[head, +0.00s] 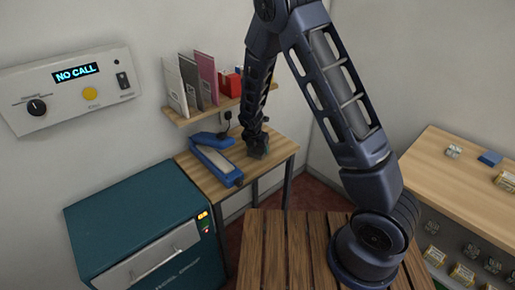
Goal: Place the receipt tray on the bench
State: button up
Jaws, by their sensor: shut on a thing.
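My gripper (257,149) is a dark grey shape low over the right part of a small wooden-topped bench (277,149) against the back wall. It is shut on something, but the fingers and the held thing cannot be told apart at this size. I cannot make out a receipt tray clearly anywhere in the head view. I cannot tell whether the held thing touches the bench top.
A blue device with a pale top (216,165) lies on the bench, left of my gripper. A wall shelf (185,118) with upright folders hangs above. A teal cabinet (140,225) stands at left front. A wooden counter (450,185) with small packets stands at right.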

jog(key=shift+f, duration=0.15)
jog(key=o, duration=1)
jog(key=v, duration=1.2)
jog(key=shift+r, duration=0.2)
